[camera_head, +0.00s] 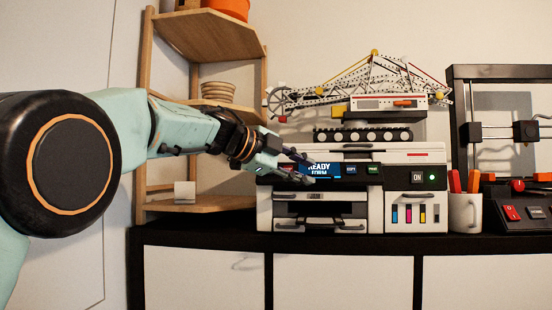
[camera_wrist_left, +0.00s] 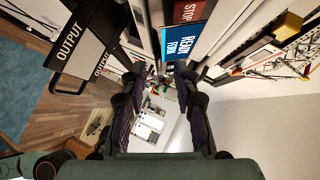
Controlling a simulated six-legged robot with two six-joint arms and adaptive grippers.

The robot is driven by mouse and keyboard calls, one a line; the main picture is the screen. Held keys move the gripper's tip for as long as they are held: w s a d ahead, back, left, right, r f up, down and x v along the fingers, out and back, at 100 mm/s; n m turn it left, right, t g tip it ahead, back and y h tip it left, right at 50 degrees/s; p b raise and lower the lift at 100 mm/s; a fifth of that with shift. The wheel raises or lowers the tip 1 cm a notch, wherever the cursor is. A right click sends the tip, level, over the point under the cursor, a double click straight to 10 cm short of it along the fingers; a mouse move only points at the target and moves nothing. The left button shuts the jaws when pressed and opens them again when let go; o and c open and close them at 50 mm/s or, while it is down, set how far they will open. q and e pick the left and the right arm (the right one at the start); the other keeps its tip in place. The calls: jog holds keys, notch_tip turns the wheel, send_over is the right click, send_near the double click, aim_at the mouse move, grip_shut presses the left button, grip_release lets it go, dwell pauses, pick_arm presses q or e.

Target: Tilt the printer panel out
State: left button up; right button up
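The white printer (camera_head: 312,211) stands on the black-topped cabinet. Its dark front panel (camera_head: 346,169) carries a lit blue "READY" screen and small buttons, and looks close to upright. My left gripper (camera_head: 303,166) reaches in from the left, its fingertips in front of the panel's left end and partly covering it. In the left wrist view the gripper (camera_wrist_left: 160,72) has its two fingers apart with nothing held between them. The screen (camera_wrist_left: 181,42) shows just beyond the fingertips there; whether a finger touches the panel I cannot tell. My right gripper is in neither view.
A wooden corner shelf (camera_head: 205,203) with bowls stands left of the printer, close under my left arm. A toy crane model (camera_head: 366,90) sits on top. A mug of pens (camera_head: 465,211) and a black-framed machine (camera_head: 500,72) stand to the right. An "OUTPUT" tray (camera_wrist_left: 68,50) shows in the wrist view.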

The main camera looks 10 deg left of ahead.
pick_arm(q)
jog(key=v, duration=1)
jog(key=shift+s+r, duration=0.2)
